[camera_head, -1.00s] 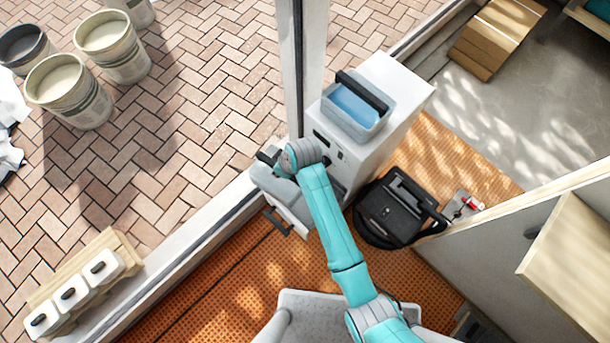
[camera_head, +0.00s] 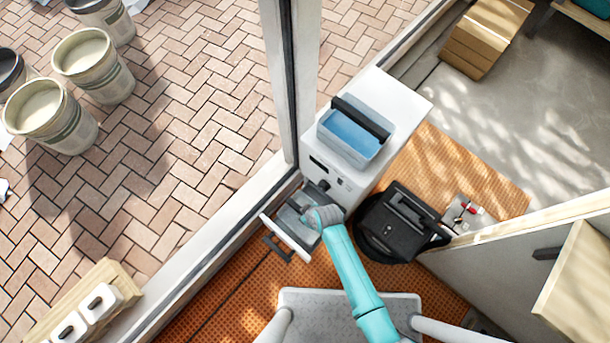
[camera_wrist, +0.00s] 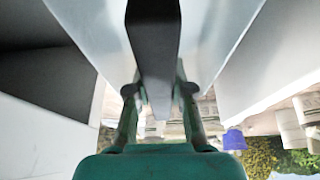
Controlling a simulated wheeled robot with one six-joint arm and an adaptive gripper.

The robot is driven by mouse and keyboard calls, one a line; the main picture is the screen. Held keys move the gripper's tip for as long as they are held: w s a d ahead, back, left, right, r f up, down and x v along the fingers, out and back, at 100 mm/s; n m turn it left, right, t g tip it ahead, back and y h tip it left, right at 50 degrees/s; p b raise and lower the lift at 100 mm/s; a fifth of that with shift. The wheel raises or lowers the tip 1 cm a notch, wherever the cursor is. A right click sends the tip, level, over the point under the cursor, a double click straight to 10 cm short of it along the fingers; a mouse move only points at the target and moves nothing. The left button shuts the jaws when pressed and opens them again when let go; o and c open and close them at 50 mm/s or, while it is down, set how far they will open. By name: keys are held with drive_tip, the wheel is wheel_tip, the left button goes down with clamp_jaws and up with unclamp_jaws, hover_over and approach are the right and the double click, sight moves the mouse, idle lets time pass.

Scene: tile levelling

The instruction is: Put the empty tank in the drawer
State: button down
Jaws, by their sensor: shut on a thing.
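The empty tank (camera_head: 291,216), grey and see-through, is within the outline of the pulled-out white drawer (camera_head: 287,238), low in the dispenser cabinet. I cannot tell whether it rests on the drawer floor. My gripper (camera_head: 316,214) is over the tank, and my wrist hides part of it. In the wrist view my gripper (camera_wrist: 158,92) is shut on the tank's black handle (camera_wrist: 153,45), with pale tank walls (camera_wrist: 222,30) on both sides. Another tank (camera_head: 350,137), holding blue water, stands on the white cabinet (camera_head: 400,95).
A window post (camera_head: 290,80) rises left of the cabinet. A black round-based machine (camera_head: 400,225) stands close on the right. Buckets (camera_head: 92,65) stand on the brick paving at upper left. White jugs (camera_head: 100,302) sit on a wooden crate at lower left.

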drive_tip(key=shift+f, duration=2.1)
drive_tip(key=c, duration=1)
unclamp_jaws()
drive_tip(key=shift+f, duration=0.1)
drive_tip(key=shift+c, duration=0.2)
drive_tip(key=v, duration=1.2)
